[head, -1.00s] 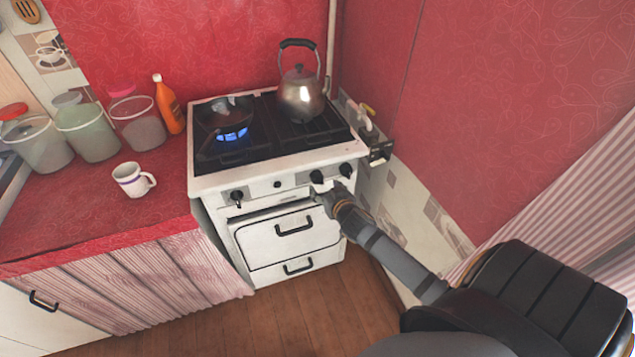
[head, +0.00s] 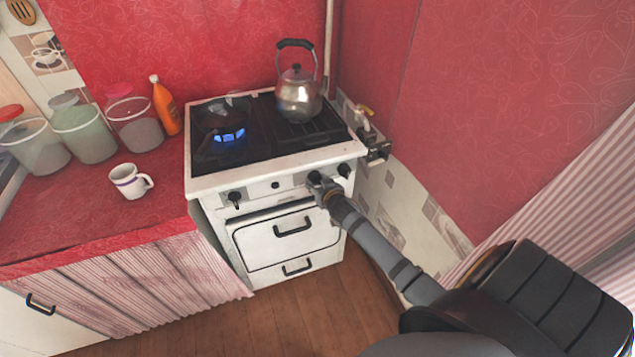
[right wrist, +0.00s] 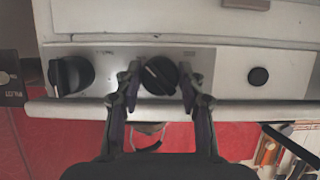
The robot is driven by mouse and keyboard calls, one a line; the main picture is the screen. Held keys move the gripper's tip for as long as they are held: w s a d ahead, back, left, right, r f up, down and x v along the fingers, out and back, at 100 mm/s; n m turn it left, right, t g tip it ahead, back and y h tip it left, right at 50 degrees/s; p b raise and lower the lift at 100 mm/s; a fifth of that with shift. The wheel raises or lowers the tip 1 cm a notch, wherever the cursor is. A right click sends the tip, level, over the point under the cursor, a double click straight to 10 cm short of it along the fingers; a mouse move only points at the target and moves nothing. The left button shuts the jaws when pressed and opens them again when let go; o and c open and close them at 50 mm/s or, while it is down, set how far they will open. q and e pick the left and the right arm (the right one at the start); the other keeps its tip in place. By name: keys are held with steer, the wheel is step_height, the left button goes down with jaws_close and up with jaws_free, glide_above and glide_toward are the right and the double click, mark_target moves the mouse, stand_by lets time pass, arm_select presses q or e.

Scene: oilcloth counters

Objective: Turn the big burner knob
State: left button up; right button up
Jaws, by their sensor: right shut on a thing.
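The white stove (head: 290,245) has a row of black knobs along its front panel. My right gripper (head: 322,188) is at the panel, at the knob left of the rightmost one. In the right wrist view its fingers (right wrist: 158,80) are on either side of that round black burner knob (right wrist: 160,72), shut on it. A light line marks the knob's face, tilted off upright. Another black knob (right wrist: 72,75) is at the left there. In the head view the rightmost knob (head: 344,170) and the left knob (head: 235,198) stand free. My left gripper is not in view.
A blue flame (head: 229,135) burns on the left side of the stove top. A metal kettle (head: 299,95) stands at the back right. A mug (head: 129,182), jars and an orange bottle (head: 164,105) are on the red counter. The wall is close on the right.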

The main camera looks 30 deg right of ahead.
steer(key=shift+c, duration=0.9)
steer(key=shift+h, duration=0.3)
steer(key=shift+n+h, duration=0.3)
steer(key=shift+n, duration=0.3)
steer(key=shift+a+f+n+h, duration=0.1)
steer(key=shift+n+h, duration=0.3)
steer(key=shift+n, duration=0.2)
steer(key=shift+n+h+b, duration=1.1)
steer(key=shift+n+b, duration=0.55)
steer(key=shift+n, duration=0.05)
